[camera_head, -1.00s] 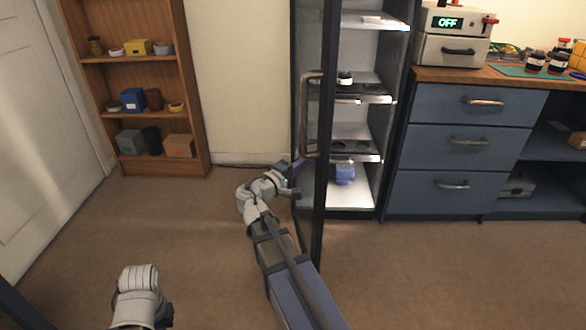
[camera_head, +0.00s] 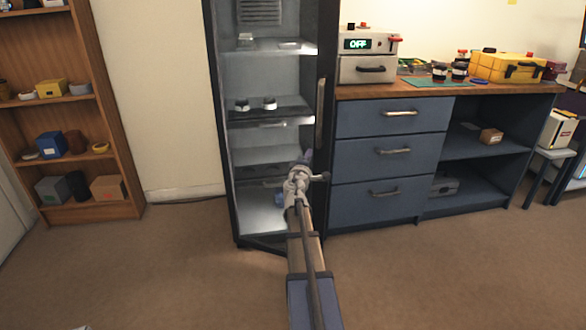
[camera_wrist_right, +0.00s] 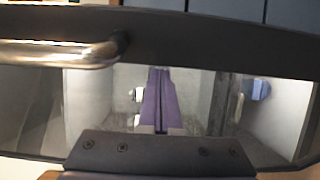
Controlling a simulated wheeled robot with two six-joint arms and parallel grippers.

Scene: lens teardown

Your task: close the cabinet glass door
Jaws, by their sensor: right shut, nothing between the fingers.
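The tall dark cabinet (camera_head: 222,150) stands left of the blue drawers. Its glass door lies across the front, with the upright metal handle (camera_head: 320,112) on its right side. My right gripper (camera_head: 307,156) is at the door's right side, below the handle. In the right wrist view, its purple fingers (camera_wrist_right: 160,100) are together and empty over the glass, beside the dark door frame (camera_wrist_right: 200,32) and handle (camera_wrist_right: 60,54). Contact with the door is unclear. My left gripper is out of view.
The blue drawer unit (camera_head: 390,157) stands right of the cabinet, with a device reading OFF (camera_head: 368,55) on its top. A wooden bookshelf (camera_head: 115,140) stands at the left. The brown floor (camera_head: 190,280) in front is clear.

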